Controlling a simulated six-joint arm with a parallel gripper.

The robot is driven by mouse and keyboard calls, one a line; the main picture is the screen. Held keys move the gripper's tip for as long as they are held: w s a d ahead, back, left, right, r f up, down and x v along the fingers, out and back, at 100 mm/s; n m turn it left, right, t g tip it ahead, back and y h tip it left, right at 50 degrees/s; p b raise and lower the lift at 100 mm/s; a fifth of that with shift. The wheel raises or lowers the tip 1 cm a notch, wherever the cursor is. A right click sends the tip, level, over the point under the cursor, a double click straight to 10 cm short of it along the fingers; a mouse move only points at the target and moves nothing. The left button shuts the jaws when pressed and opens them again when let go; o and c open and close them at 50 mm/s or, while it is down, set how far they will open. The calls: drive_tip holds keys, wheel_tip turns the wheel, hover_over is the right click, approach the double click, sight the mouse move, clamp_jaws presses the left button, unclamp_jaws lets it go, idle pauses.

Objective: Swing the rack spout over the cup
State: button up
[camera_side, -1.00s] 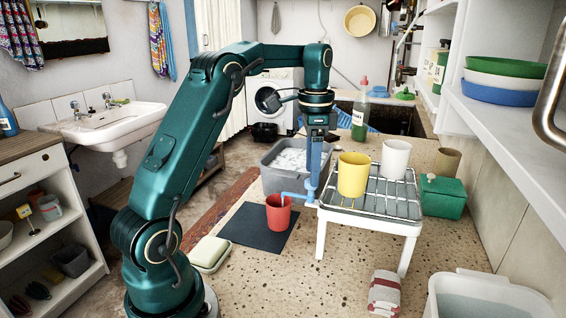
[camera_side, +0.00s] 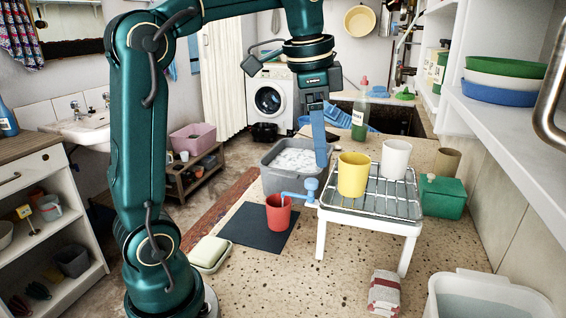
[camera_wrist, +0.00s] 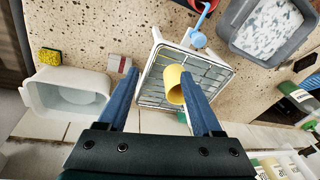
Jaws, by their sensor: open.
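The white rack (camera_side: 335,217) stands on the speckled counter. Its blue spout (camera_side: 296,194) pivots at the rack's left corner under a round knob (camera_side: 311,185) and points left. Its outlet end appears over the red cup (camera_side: 278,216), which stands on a dark mat. In the wrist view, the spout (camera_wrist: 202,22) reaches from the rack (camera_wrist: 150,92) to the red cup (camera_wrist: 206,4) at the top edge. My gripper (camera_side: 321,163) is open and empty, above and apart from the knob. Its two blue fingers (camera_wrist: 160,76) are spread in the wrist view.
A yellow cup (camera_side: 353,176) and a white cup (camera_side: 395,159) stand on the rack. A grey tub (camera_side: 270,180) is behind the mat, a green box (camera_side: 443,197) right of the rack.

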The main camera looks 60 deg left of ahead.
drive_tip(key=s+d+f+n+t, duration=0.3)
drive_tip(key=s+d+f, duration=0.4)
drive_tip(key=s, duration=0.4)
drive_tip(key=shift+s+f+n+h, duration=0.3)
drive_tip(key=shift+f+n, duration=0.1)
drive_tip(key=shift+n, duration=0.2)
drive_tip(key=shift+w+f+n, duration=0.15)
drive_tip(key=shift+f+n, duration=0.45)
drive_tip(key=shift+n, duration=0.2)
